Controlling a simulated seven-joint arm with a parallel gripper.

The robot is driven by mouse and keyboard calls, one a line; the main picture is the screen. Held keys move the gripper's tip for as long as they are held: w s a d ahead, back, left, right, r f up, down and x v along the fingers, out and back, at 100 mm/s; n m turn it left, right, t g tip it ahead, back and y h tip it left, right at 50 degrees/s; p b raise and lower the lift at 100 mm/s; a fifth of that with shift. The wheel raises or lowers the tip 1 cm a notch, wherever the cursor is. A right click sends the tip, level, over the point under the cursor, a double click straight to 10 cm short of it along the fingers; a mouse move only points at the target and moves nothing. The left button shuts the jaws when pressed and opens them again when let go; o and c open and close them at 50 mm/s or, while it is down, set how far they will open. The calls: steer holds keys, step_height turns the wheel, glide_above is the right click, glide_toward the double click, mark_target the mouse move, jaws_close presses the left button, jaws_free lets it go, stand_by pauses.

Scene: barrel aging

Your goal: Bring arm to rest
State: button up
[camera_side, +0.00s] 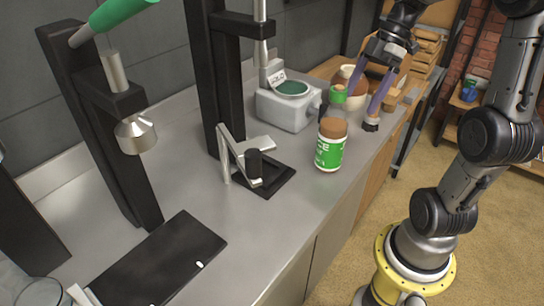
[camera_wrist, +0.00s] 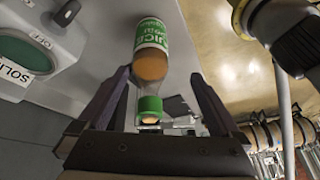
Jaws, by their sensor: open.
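My gripper (camera_side: 361,103) is at the upper right of the side view, its two purple fingers spread and pointing down toward the counter. A bottle with a green cap, orange-brown contents and a green and white label (camera_side: 329,153) stands upright on the counter in front of the fingers. In the wrist view, the bottle (camera_wrist: 151,36) shows between the open fingers (camera_wrist: 160,76), with gaps on both sides. Nothing is held. Part of the left finger's tip is hard to make out behind the bottle in the side view.
A black stand (camera_side: 222,80) and a small press on a black mat (camera_side: 278,183) are farther left. The counter's front right (camera_side: 300,215) is clear.

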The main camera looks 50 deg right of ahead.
steer(key=s+a+f+m+t+h, duration=0.1)
steer(key=s+a+m+t+h, duration=0.1)
steer(key=s+a+m, duration=0.2)
steer(key=s+a+f+m+t+h, duration=0.1)
steer(key=s+a+m+h, duration=0.1)
steer(key=a+m, duration=0.5)
steer(key=shift+s+a+m+t, duration=0.35)
steer(key=shift+s+a, duration=0.5)
steer(key=shift+a, duration=0.9)
